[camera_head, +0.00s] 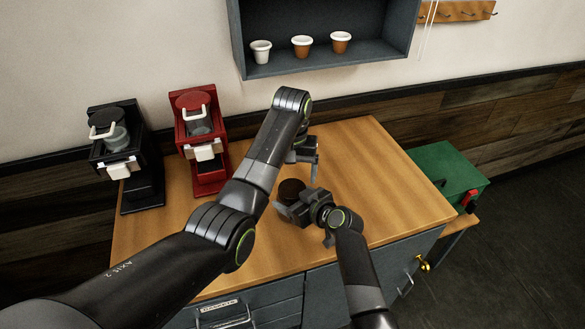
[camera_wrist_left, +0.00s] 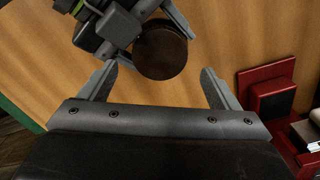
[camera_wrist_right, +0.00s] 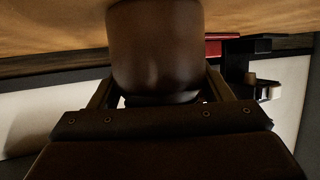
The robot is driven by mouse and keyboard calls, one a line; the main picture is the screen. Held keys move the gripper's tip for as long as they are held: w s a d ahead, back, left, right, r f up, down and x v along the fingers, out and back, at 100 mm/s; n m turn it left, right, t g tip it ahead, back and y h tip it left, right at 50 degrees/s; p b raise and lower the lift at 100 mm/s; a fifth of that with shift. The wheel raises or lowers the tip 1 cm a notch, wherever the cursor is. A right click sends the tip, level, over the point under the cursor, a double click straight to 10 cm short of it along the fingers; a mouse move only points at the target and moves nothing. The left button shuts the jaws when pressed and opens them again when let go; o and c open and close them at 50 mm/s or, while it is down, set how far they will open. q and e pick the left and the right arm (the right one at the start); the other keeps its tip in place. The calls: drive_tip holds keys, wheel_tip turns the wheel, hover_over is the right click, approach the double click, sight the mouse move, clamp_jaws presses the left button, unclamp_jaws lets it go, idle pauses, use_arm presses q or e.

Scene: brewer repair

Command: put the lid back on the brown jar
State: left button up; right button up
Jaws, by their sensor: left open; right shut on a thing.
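The brown jar (camera_head: 291,190) stands at the middle of the wooden table, with a round dark brown top. My right gripper (camera_head: 292,207) is shut on its side. In the right wrist view the jar's body (camera_wrist_right: 155,45) fills the space between the fingers. My left gripper (camera_head: 306,168) is open and empty, above and close to the jar. In the left wrist view the jar's round top (camera_wrist_left: 160,50) shows beyond and between the open fingers (camera_wrist_left: 159,75). I cannot tell whether that top is a lid or the jar's mouth. No separate lid is visible.
A red brewer (camera_head: 203,145) and a black brewer (camera_head: 127,150) stand at the table's left. A green box (camera_head: 447,172) is beyond the right edge. A wall shelf (camera_head: 330,62) holds three cups. The table's (camera_head: 385,195) right part is clear.

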sight(291, 188)
use_arm(q)
wheel_tip(291, 188, up, 4)
drive_tip(key=n, duration=0.5)
drive_tip(key=shift+f, duration=0.2)
drive_tip(key=shift+f, duration=4)
drive_tip(key=c, duration=1)
drive_tip(key=shift+a+m, duration=0.1)
drive_tip(key=shift+m, duration=1.5)
